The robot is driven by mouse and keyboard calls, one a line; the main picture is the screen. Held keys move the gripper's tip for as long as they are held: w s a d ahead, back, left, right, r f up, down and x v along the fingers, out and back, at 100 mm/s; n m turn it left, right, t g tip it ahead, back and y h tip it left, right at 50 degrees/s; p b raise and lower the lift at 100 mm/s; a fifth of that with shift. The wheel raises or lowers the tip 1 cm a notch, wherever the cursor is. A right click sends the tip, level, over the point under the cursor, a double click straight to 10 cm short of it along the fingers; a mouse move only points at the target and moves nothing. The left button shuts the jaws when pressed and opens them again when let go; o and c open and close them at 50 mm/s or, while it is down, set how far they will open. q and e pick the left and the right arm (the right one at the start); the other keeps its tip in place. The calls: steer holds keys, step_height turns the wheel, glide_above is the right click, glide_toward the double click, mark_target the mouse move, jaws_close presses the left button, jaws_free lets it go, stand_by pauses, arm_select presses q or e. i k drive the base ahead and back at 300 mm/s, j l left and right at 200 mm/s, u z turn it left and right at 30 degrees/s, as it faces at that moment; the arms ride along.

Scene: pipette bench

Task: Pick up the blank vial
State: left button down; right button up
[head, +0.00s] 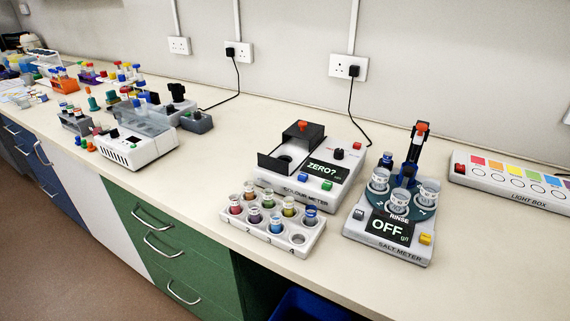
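A white vial rack (260,240) stands near the front edge of the bench, in front of the colour meter. It holds several small vials with coloured contents, among them a red one (235,205), a green one (267,198) and a yellow one (289,207). A vial with a blue top (310,215) stands at the rack's right end. The front right hole (297,239) looks empty. The labels are too small to read, so I cannot tell which vial is the blank. Neither of my grippers is in view.
The colour meter (350,187) has its dark lid raised and its screen reads "ZERO?". The salt meter (385,247) reads "OFF" and carries white cups. A light box (510,188) stands at right. A white instrument (133,150) stands at left. Bench is clear at front right.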

mark_target(311, 211)
steer(key=i+j+z, duration=0.35)
steer(key=j, duration=0.25)
steer(key=i+j+z, duration=0.15)
steer(key=i+j, duration=0.1)
steer(key=j, duration=0.1)
